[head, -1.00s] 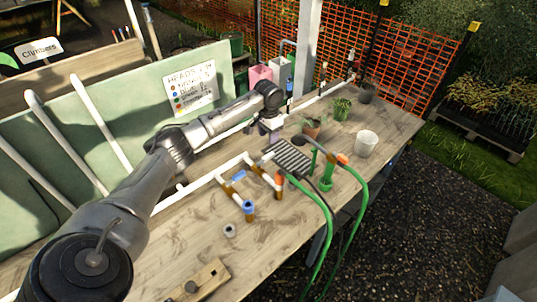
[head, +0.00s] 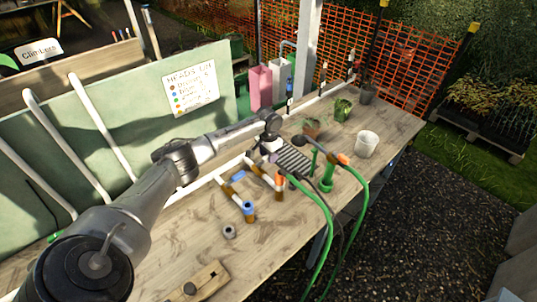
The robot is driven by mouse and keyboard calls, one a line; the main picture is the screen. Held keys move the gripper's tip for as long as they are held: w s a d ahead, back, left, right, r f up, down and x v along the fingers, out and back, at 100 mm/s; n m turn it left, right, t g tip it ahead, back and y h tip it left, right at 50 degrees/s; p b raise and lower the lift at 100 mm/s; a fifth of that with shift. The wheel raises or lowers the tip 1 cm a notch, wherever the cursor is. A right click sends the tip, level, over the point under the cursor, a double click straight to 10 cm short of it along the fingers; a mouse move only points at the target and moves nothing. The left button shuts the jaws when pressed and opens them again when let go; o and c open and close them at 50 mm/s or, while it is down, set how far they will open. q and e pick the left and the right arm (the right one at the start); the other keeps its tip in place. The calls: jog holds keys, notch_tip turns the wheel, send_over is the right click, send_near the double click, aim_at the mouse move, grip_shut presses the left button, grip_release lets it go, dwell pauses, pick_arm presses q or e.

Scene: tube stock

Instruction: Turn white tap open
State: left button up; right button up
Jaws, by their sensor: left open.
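A white pipe (head: 306,103) runs along the back of the wooden table, with small upright fittings on it. I cannot tell which of them is the white tap. A branched white pipe frame (head: 233,188) lies nearer, with blue and orange-brown ends. My left gripper (head: 270,152) points down over the back end of this frame, beside a dark slotted tray. It is small in the head view, and I see nothing clearly held in it; whether it touches the pipe is unclear. My right gripper is not in view.
The dark slotted tray (head: 294,158), green hoses (head: 361,190), a white cup (head: 366,144) and potted plants (head: 342,109) stand to the right. A grey ring (head: 229,231) and a wooden block (head: 200,282) lie in front. A green board (head: 60,150) stands behind.

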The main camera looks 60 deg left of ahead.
pick_arm(q)
grip_shut()
dwell(0.5)
jog(key=shift+a+r+n+p, duration=0.1)
jog(key=shift+r+n+p, duration=0.15)
jog(key=shift+p, duration=0.35)
jog(key=shift+s+a+f+n+p, duration=0.1)
jog(key=shift+s+a+n+p, duration=0.7)
jog(key=shift+n+p, duration=2.1)
jog(key=shift+s+a+r+n+p, duration=0.1)
jog(key=shift+s+a+n+p, duration=0.65)
jog(key=shift+n+p, duration=2.15)
jog(key=shift+s+a+f+n+p, duration=0.1)
jog(key=shift+s+a+n+p, duration=0.25)
jog(key=shift+s+n+p, duration=1.7)
jog(key=shift+w+n+p, duration=0.75)
jog(key=shift+n+p, duration=0.25)
jog(key=shift+n, duration=0.1)
